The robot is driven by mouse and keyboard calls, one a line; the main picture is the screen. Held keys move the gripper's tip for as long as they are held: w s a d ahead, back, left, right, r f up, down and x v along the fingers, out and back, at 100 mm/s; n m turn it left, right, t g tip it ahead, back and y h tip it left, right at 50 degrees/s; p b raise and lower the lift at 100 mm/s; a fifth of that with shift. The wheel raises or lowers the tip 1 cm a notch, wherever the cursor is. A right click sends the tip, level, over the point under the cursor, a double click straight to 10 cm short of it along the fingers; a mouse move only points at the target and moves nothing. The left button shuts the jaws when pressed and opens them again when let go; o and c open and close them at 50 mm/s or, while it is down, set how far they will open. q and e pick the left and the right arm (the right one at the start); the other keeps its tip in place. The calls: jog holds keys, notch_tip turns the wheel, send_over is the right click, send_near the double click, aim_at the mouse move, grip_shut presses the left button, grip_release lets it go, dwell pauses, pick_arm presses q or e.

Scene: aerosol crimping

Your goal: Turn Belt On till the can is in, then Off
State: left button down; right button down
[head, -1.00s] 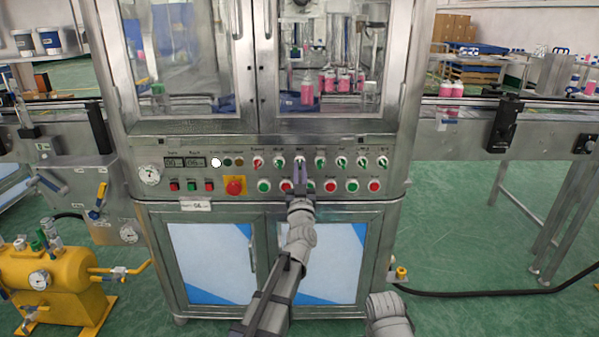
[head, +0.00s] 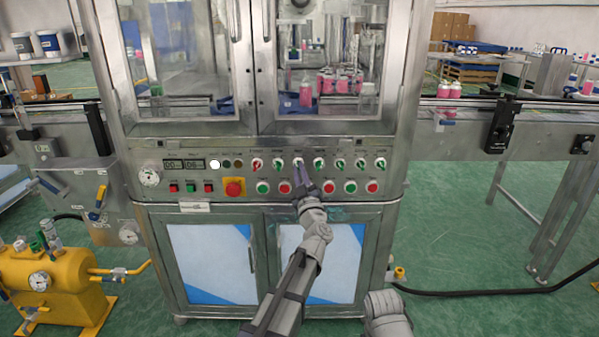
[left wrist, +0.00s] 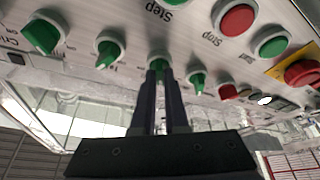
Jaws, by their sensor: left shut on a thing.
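My left gripper (head: 300,170) reaches up to the switch row on the machine's front panel (head: 230,152). Its two dark fingers are shut on a green selector knob, which also shows between the fingertips in the left wrist view (left wrist: 158,63). The fingers hide much of this knob in the head view, and its label is too blurred to read. A pink can (head: 306,95) stands behind the right glass door, with several pink cans (head: 340,80) behind it. Two pink cans (head: 450,90) stand on the right conveyor (head: 550,106). My right gripper is out of view.
More selector knobs (head: 319,163) flank the held one, with a row of green and red buttons (head: 350,187) just below. A red emergency button (head: 234,188) sits left. A yellow tank (head: 50,275) stands at lower left.

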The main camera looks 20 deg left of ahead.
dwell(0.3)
pick_arm(q)
jog(key=c, duration=0.9)
grip_release()
jog(key=shift+c, duration=0.2)
jog(key=b+v, duration=0.2)
jog(key=v, duration=0.5)
jog(key=shift+s+d+b, duration=0.2)
jog(key=shift+s+b, duration=0.1)
jog(key=shift+f, duration=0.2)
